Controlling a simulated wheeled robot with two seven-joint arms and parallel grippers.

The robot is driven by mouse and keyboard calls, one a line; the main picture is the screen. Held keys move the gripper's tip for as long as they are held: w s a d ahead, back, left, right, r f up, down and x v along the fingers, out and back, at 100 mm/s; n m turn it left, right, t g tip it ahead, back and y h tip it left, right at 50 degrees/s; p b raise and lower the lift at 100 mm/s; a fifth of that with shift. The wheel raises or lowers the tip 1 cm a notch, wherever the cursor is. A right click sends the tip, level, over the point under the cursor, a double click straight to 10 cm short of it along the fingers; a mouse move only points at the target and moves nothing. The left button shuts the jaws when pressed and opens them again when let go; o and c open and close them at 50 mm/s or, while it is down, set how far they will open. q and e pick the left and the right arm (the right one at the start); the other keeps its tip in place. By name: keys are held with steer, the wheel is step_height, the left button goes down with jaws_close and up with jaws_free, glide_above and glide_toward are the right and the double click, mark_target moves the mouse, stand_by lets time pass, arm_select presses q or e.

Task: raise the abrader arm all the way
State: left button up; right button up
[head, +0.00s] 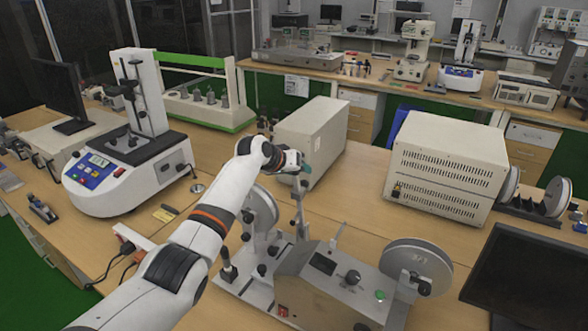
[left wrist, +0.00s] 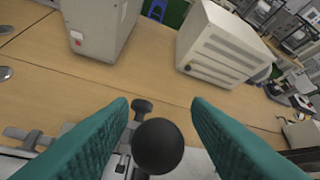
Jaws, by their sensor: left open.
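The abrader (head: 322,280) stands on the near bench, a grey machine with a control box, a green button and wheels at both sides. An upright metal arm (head: 299,208) rises from its middle, just below my left gripper (head: 304,167). In the left wrist view a black ball knob (left wrist: 158,146) lies between the two teal fingers of my left gripper (left wrist: 160,108), with gaps at both sides. The left gripper is open. The knob is hidden by the gripper in the head view. My right gripper does not show.
A beige box (head: 312,138) stands just behind the gripper, and a vented beige box (head: 447,170) stands to the right. A white tester (head: 130,175) is at the left. A dark monitor (head: 530,275) fills the lower right. Bare bench lies between the boxes.

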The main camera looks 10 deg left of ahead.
arm_select(q)
steer(key=b+v, duration=0.2)
steer(key=v, duration=0.9)
steer(key=shift+s+r, duration=0.2)
steer(key=shift+s, duration=0.05)
steer(key=shift+a, duration=0.15)
steer(key=shift+f, duration=0.1)
